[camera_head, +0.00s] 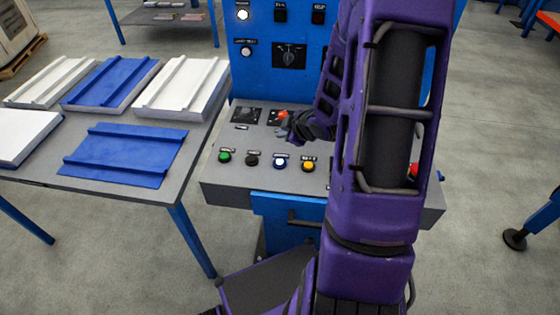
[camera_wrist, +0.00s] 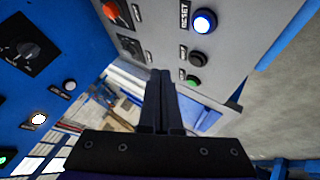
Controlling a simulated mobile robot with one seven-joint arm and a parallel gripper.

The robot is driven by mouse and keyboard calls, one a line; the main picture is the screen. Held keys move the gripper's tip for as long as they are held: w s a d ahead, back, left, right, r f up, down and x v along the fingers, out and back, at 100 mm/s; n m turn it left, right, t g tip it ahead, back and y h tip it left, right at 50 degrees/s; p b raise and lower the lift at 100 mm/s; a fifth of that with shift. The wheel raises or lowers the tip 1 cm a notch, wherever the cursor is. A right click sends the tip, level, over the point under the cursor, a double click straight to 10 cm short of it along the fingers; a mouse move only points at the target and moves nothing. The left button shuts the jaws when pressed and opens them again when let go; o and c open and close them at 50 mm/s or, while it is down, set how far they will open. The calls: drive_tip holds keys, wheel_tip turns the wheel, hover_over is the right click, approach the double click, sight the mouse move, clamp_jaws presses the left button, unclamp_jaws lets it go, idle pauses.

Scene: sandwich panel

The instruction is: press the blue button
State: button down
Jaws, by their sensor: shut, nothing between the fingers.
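The blue button (camera_head: 280,162) is on the sloped grey console, between a black button (camera_head: 252,160) and a yellow button (camera_head: 308,164). It looks lit, with a pale centre and blue rim. In the wrist view the blue button (camera_wrist: 204,22) is at the top, up and to the right of the fingertips. My gripper (camera_head: 287,132) is over the console, behind the button row in the head view, and appears apart from the blue button. Its fingers (camera_wrist: 160,74) are shut together with nothing between them. My arm hides part of the console's right side.
A green button (camera_head: 224,156) is at the row's left end and a red one (camera_head: 415,170) shows partly at the right. An orange-red knob (camera_head: 283,115) is close to my gripper. A blue upright panel (camera_head: 262,75) rises behind. A table with panels (camera_head: 120,165) stands left.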

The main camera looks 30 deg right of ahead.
sight(283, 164)
drive_tip(key=shift+f, duration=0.15)
wheel_tip(283, 164, down, 8)
drive_tip(key=b, duration=0.6)
drive_tip(key=shift+f, duration=0.25)
drive_tip(key=shift+f+b, duration=0.1)
drive_tip(key=shift+b, duration=0.2)
idle(1.3)
drive_tip(key=shift+f+b, duration=0.3)
drive_tip(key=shift+b, duration=0.05)
drive_tip(key=shift+f+b, duration=0.45)
idle(0.6)
drive_tip(key=shift+r+p, duration=0.75)
drive_tip(key=shift+r, duration=0.05)
drive_tip(key=shift+r+p, duration=2.15)
drive_tip(key=shift+r, duration=0.4)
